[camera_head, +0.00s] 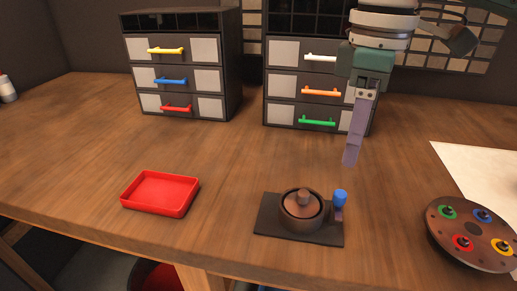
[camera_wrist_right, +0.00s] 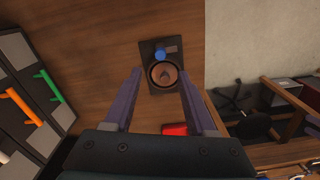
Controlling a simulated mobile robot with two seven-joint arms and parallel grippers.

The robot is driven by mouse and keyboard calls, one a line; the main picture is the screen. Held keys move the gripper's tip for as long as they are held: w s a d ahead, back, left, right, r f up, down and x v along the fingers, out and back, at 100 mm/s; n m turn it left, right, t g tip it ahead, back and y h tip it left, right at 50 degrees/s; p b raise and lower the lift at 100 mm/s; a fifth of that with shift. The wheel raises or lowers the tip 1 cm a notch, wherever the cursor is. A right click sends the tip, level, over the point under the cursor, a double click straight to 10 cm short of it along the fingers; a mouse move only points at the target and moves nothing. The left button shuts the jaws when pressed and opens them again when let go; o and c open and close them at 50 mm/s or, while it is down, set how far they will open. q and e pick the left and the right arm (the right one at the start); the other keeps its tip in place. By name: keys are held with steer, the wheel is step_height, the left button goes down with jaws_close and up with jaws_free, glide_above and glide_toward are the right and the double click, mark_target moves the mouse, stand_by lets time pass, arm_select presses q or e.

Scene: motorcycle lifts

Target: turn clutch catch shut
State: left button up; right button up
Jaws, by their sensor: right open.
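The clutch is a dark round housing (camera_head: 294,218) with a brown domed top, on a black base plate (camera_head: 270,226) near the table's front edge. The catch is a small lever with a blue knob (camera_head: 340,197), standing at the right side of the housing. In the right wrist view the blue knob (camera_wrist_right: 160,55) lies just above the brown round top (camera_wrist_right: 163,75). My right gripper (camera_head: 350,160) hangs above the table, behind and above the knob and apart from it. Its two purple fingers (camera_wrist_right: 161,88) are spread and empty. My left gripper is out of view.
A red tray (camera_head: 160,193) lies left of the clutch. A dark round plate with coloured pieces (camera_head: 470,234) sits at the right, by a white sheet (camera_head: 480,170). Two drawer units (camera_head: 180,62) stand at the back. The table between is clear.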

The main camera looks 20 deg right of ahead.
mark_target(341, 193)
step_height(341, 193, down, 9)
steer(key=shift+s+f, duration=0.1)
steer(key=shift+f, duration=0.1)
stand_by(0.3)
jaws_close()
stand_by(0.4)
